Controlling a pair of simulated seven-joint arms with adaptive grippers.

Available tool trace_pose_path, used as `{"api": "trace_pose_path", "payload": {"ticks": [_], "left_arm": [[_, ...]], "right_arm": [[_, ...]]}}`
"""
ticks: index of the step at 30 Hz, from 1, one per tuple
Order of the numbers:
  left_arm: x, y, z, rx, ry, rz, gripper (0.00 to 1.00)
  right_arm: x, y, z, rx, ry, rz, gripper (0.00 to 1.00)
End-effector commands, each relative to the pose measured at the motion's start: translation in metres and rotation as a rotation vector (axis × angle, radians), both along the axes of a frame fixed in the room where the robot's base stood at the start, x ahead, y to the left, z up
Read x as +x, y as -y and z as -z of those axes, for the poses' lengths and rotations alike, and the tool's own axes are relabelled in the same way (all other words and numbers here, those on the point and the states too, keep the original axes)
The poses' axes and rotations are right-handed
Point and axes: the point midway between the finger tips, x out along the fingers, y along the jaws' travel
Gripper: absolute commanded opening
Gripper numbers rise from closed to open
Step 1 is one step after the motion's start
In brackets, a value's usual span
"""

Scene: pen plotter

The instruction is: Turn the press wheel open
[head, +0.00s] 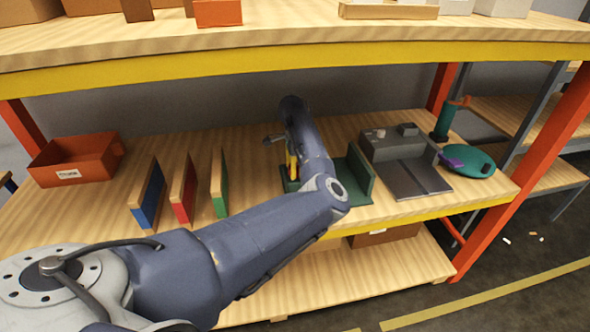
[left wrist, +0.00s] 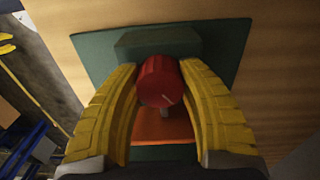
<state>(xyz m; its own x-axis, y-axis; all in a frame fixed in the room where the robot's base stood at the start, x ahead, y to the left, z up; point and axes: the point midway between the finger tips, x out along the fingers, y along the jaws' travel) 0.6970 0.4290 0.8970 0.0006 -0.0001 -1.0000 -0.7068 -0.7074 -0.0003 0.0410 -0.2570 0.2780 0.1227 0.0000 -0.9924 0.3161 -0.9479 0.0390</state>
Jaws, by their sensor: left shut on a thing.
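The press wheel is a round red knob (left wrist: 160,82) in the middle of the left wrist view, with a pale line on its face. It sits in front of a dark green block on a green base plate (left wrist: 92,58), with an orange surface (left wrist: 165,127) below. My left gripper (head: 292,172) is shut on the wheel, its yellow ribbed fingers on either side of it. In the head view my left arm and gripper hide the wheel and most of the press. My right gripper is not in view.
Blue (head: 148,195), red (head: 184,188) and green (head: 219,184) upright panels stand left of my gripper. An orange bin (head: 75,162) is at the far left. A grey machine (head: 405,160) and teal oval stand (head: 467,161) are at right. An upper shelf (head: 300,45) hangs overhead.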

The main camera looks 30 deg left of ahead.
Motion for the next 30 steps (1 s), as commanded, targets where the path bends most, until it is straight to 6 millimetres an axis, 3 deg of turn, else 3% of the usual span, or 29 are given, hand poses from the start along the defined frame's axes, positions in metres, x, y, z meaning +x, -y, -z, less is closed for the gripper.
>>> {"api": "trace_pose_path", "payload": {"ticks": [18, 30], "left_arm": [[-0.0017, 0.0001, 0.0011, 0.002, -0.002, -0.581, 0.11], [-0.0019, 0.0008, 0.0015, 0.002, -0.004, -0.861, 0.11]], "right_arm": [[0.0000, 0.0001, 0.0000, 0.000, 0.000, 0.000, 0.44], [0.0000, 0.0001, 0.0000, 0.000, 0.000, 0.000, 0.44]]}}
